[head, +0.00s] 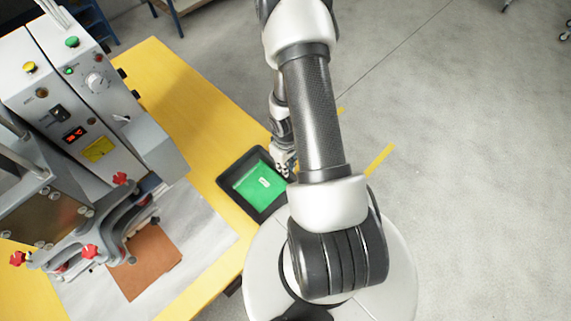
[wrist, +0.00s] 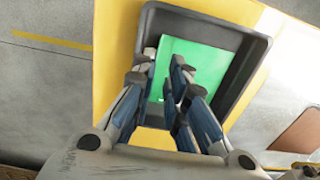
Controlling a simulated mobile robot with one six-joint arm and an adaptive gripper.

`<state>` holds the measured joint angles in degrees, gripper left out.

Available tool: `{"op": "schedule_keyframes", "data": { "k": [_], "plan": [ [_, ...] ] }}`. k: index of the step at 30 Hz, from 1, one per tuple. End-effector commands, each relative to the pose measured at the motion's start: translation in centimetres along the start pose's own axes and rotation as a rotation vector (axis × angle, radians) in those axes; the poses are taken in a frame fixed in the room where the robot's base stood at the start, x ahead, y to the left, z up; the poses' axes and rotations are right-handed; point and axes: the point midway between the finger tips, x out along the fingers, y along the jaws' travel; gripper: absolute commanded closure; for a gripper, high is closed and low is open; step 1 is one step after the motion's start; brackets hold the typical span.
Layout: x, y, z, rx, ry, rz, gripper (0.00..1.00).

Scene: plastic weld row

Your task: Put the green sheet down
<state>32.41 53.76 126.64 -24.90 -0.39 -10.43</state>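The green sheet (head: 259,186) lies in a black tray (head: 235,203) on the yellow table, with a small white label on it. In the wrist view the green sheet (wrist: 212,62) shows inside the tray's dark rim (wrist: 262,50), partly hidden by the fingers. My gripper (wrist: 165,62) is over the tray, with its fingertips at one side of the sheet. The fingers are apart, with green visible between them. In the head view my gripper (head: 284,168) is at the tray's right edge, partly hidden by my arm.
A grey welding machine (head: 75,100) with knobs and red-handled clamps stands on the yellow table (head: 170,85) left of the tray. A brown sheet (head: 150,262) lies under its front on a pale mat (head: 205,235).

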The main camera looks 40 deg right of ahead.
Motion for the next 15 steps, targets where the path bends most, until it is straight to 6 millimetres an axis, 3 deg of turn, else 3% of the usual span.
{"op": "schedule_keyframes", "data": {
  "k": [5,8,15],
  "plan": [
    [-2.2,0.1,-0.5,-0.001,0.006,0.011,0.87],
    [-5.1,0.4,-1.9,0.000,0.021,0.042,0.87],
    [-17.8,-1.5,-5.3,0.023,0.094,0.136,0.87]
  ]
}}
